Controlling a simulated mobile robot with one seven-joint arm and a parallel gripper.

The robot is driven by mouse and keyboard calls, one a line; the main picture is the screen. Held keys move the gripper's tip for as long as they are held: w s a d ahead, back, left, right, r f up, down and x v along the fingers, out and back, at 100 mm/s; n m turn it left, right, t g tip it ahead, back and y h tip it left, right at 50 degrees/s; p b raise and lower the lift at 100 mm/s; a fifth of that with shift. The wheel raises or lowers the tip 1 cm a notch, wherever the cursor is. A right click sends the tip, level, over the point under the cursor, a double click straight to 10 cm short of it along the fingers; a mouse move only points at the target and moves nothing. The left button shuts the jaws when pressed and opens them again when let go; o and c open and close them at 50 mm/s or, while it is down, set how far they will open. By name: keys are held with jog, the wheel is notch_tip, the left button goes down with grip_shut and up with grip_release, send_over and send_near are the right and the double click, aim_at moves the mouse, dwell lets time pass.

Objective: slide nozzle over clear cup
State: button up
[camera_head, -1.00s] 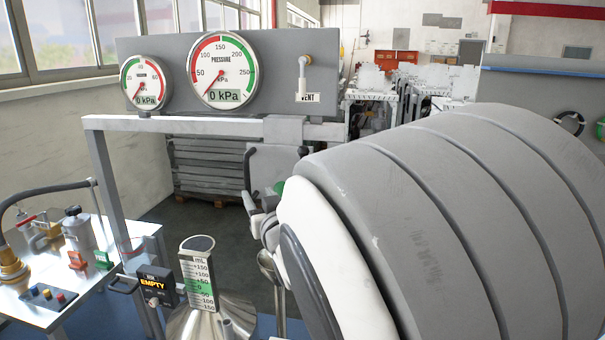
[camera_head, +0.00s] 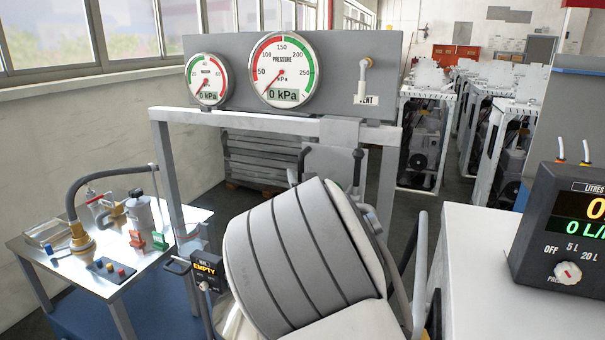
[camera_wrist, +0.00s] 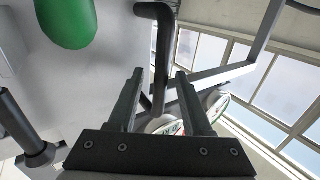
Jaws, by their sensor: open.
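My gripper (camera_wrist: 160,75) is open and empty in the wrist view. A black bent bar (camera_wrist: 164,45) crosses between and beyond its two fingers; I cannot tell whether they touch it. In the head view my grey arm covers the lower middle and hides the gripper. A faint clear cylinder (camera_head: 188,243), possibly the clear cup, shows beside a black box reading EMPTY (camera_head: 207,270). I cannot pick out the nozzle for certain in either view.
A grey gauge panel (camera_head: 345,60) on a metal frame (camera_head: 262,125) stands ahead. A steel side table (camera_head: 95,265) with fittings is at left. A black LITRES meter (camera_head: 555,225) is on a white surface at right. A green rounded part (camera_wrist: 66,20) shows in the wrist view.

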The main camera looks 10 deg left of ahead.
jog(key=shift+w, duration=0.1)
grip_shut()
dwell(1.4)
